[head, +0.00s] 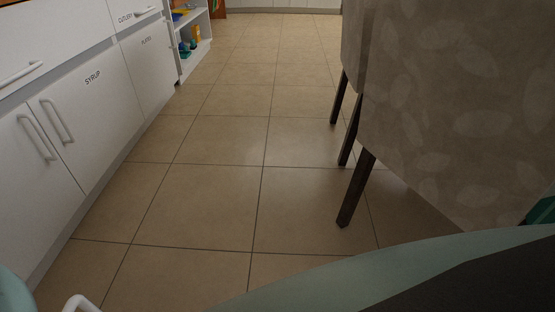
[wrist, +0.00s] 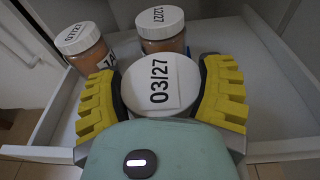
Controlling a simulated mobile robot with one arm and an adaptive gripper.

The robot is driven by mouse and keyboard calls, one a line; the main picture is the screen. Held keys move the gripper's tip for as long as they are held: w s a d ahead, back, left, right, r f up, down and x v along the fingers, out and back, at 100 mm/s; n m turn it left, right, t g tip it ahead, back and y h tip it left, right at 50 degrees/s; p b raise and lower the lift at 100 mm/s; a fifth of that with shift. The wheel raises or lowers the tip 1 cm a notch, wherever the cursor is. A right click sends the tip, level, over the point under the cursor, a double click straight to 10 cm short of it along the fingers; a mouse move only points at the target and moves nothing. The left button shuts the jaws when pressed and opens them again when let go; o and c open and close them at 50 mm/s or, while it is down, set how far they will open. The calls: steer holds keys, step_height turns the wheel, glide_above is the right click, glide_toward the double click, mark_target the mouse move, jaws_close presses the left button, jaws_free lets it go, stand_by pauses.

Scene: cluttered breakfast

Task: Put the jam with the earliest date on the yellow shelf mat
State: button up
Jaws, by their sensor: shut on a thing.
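My gripper (wrist: 161,88) has its yellow ribbed fingers on either side of a jar with a white lid marked 03/27 (wrist: 160,84), and is shut on it. The jar's body is mostly hidden under the lid. Two more jars with orange-brown contents stand just behind it in the wrist view: one with a lid that seems to read 07/27 (wrist: 78,38) at the left, one with an upside-down date, perhaps 12/27 (wrist: 160,22). I cannot make out a yellow shelf mat for certain; small yellow items show on a distant shelf.
The jars are in an open white drawer (wrist: 226,38). In the head view, white cabinets (head: 90,110) line the left, with an open shelf unit (head: 199,52) beyond. A cloth-covered table (head: 450,100) with dark legs stands right. The tiled floor (head: 220,150) between is clear.

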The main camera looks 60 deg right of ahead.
steer(key=o, duration=1.3)
steer(key=shift+f, duration=0.1)
steer(key=shift+c, duration=0.2)
steer(key=shift+w, duration=0.1)
steer(key=shift+r, duration=0.3)
steer(key=p+v, duration=0.5)
steer(key=v, duration=0.7)
steer(key=shift+f, duration=0.2)
